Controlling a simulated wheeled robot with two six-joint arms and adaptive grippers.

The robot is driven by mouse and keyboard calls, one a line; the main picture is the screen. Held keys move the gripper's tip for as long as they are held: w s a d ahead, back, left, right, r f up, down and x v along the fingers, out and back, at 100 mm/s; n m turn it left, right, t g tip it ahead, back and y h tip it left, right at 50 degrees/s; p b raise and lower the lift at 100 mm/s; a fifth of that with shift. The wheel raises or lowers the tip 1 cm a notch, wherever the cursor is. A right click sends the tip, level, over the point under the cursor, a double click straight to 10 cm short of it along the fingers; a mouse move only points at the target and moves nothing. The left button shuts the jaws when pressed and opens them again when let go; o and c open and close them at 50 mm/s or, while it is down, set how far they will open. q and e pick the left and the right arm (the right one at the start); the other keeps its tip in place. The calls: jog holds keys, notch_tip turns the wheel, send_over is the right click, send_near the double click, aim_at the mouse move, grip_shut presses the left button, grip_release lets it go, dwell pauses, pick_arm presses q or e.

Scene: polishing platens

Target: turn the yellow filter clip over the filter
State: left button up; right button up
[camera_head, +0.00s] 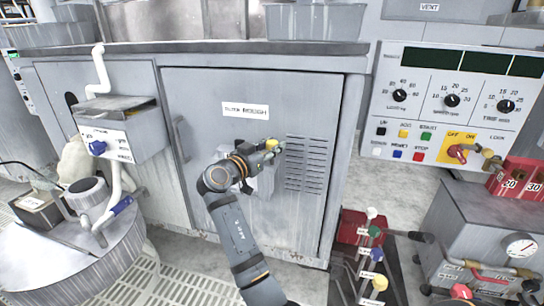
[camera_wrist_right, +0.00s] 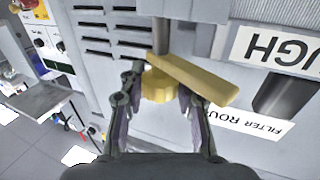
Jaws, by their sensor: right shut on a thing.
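The yellow filter clip (camera_wrist_right: 195,80) shows in the wrist view as a flat bar with a round hub below its left end. The bar slants down to the right. My right gripper (camera_wrist_right: 158,100) has its two fingers on either side of the hub and is shut on the clip. In the head view, the right gripper (camera_head: 270,154) is at the cabinet front, left of the vent slots, with a bit of the yellow clip (camera_head: 272,144) at its tip. A pale grey housing (camera_head: 264,181) is partly hidden behind it; I cannot tell if it is the filter. My left gripper is not in view.
The grey cabinet door (camera_head: 215,85) carries a label (camera_head: 245,111) and vent slots (camera_head: 308,165). A control panel (camera_head: 455,100) stands at the right. Coloured-knob levers (camera_head: 372,255) and a gauge unit (camera_head: 485,235) are at lower right. A round machine (camera_head: 80,260) is at lower left.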

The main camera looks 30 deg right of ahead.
aim_at(272, 142)
jog(key=m+g+h+b, duration=0.1)
jog(key=m+g, duration=0.1)
jog(key=g, duration=0.2)
jog(key=shift+m, duration=0.4)
jog(key=shift+m+g+b, duration=0.7)
jog(key=shift+m+g, duration=0.7)
jog(key=shift+g, duration=1)
jog(key=shift+m+g, duration=0.4)
jog(key=shift+g, duration=0.2)
jog(key=o, duration=1.2)
jog(key=shift+c, duration=0.2)
notch_tip(272, 142, up, 10)
